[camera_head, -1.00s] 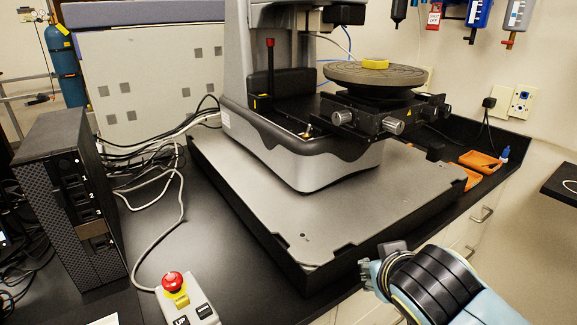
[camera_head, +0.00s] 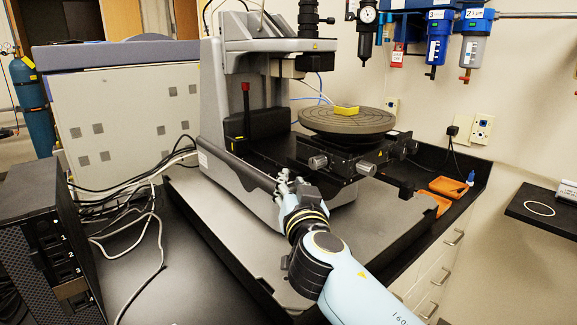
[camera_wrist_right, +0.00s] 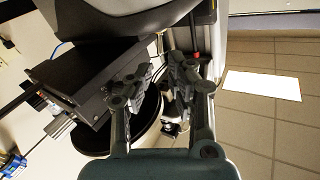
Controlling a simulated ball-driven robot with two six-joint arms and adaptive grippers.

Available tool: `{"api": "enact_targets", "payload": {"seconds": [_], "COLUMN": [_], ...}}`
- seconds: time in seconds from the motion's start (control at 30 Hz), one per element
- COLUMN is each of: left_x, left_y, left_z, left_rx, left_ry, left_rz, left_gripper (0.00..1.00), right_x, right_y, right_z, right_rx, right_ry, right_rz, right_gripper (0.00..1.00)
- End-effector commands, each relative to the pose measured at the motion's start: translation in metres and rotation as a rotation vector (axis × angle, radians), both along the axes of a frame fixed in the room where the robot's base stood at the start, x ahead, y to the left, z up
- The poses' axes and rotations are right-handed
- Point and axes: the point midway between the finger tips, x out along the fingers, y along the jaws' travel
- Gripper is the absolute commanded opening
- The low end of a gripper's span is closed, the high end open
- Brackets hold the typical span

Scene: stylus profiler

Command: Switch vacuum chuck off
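The vacuum chuck (camera_head: 325,122) is a round grey grooved disc on the profiler's black stage. A yellow piece (camera_head: 346,111) lies on it. In the right wrist view, which is upside down, the dark disc (camera_wrist_right: 90,140) shows behind my fingers. My right gripper (camera_head: 284,184) is at the front of the profiler base, left of and below the stage. The wrist view shows its two fingers (camera_wrist_right: 160,76) apart, with nothing clearly held between them. No vacuum switch can be made out; the gripper covers part of the base front. My left gripper is not in view.
Stage knobs (camera_head: 318,162) stick out just right of my gripper. A red-topped lever (camera_head: 246,100) stands on the base. A black computer (camera_head: 45,245) and loose cables stand at left. Orange trays (camera_head: 447,187) lie at right. The grey platform (camera_head: 225,225) before the profiler is mostly bare.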

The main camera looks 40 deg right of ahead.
Motion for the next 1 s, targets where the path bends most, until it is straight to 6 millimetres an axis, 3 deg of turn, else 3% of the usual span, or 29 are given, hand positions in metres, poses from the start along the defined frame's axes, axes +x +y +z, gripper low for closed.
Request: {"api": "enact_targets", "payload": {"seconds": [0.1,0.33,0.67,0.83,1.0], "left_x": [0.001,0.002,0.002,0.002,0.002], "left_y": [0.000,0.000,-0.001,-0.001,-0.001], "left_z": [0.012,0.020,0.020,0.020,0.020], "left_rx": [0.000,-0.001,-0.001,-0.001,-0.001], "left_ry": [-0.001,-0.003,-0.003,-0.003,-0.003], "left_rz": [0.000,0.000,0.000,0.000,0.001], "left_gripper": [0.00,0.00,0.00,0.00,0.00], "right_x": [0.022,0.048,0.053,0.052,0.052], "right_y": [-0.011,-0.025,-0.027,-0.027,-0.027], "right_z": [0.004,0.002,0.000,0.000,0.000], "right_rx": [-0.004,-0.001,0.000,0.000,0.001], "right_ry": [0.000,0.001,0.000,0.000,0.001], "right_rz": [0.000,-0.001,-0.002,-0.002,-0.002], "right_gripper": [0.18,0.18,0.18,0.00,0.00]}}
